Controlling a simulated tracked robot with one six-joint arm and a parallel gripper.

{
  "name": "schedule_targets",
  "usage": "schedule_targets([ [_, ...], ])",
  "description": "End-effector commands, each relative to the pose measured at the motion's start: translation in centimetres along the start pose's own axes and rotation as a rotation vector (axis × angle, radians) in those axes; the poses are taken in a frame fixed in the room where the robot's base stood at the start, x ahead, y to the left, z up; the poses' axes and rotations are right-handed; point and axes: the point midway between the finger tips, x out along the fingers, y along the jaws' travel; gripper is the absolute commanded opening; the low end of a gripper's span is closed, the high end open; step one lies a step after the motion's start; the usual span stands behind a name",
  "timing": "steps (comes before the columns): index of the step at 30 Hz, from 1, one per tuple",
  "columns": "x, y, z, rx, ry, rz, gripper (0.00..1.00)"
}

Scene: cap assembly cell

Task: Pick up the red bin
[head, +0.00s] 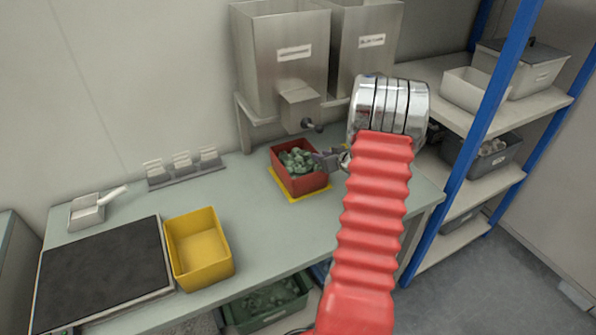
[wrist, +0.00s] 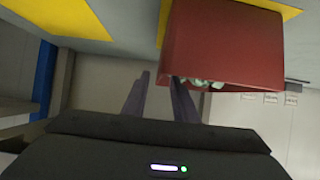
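The red bin (head: 302,183) stands upright on a yellow-marked square (head: 304,197) on the bench, below a steel hopper, and holds several grey-green pieces (head: 299,160). My gripper (head: 327,160) is at the bin's right-hand rim in the head view. In the wrist view the red bin (wrist: 225,45) fills the upper right. The two fingers of my gripper (wrist: 161,82) are apart there, with the bin's near edge between them in the picture. One finger overlaps the bin's opening. I cannot tell whether either finger touches the wall.
Steel hoppers (head: 283,60) stand behind the bin, with a spout just above it. A yellow bin (head: 199,248) and a dark mat (head: 105,272) lie to the left. A blue-posted shelf (head: 492,100) stands at the right. The bench between the two bins is clear.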

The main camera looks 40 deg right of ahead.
Motion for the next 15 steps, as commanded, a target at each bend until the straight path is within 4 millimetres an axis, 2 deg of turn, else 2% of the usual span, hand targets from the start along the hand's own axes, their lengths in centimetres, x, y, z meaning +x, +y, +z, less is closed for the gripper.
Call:
schedule_targets([
  [9,0.1,0.0,0.0,0.000,0.000,0.000,0.26],
  [15,1.9,0.0,0.0,-0.001,-0.002,-0.001,0.26],
])
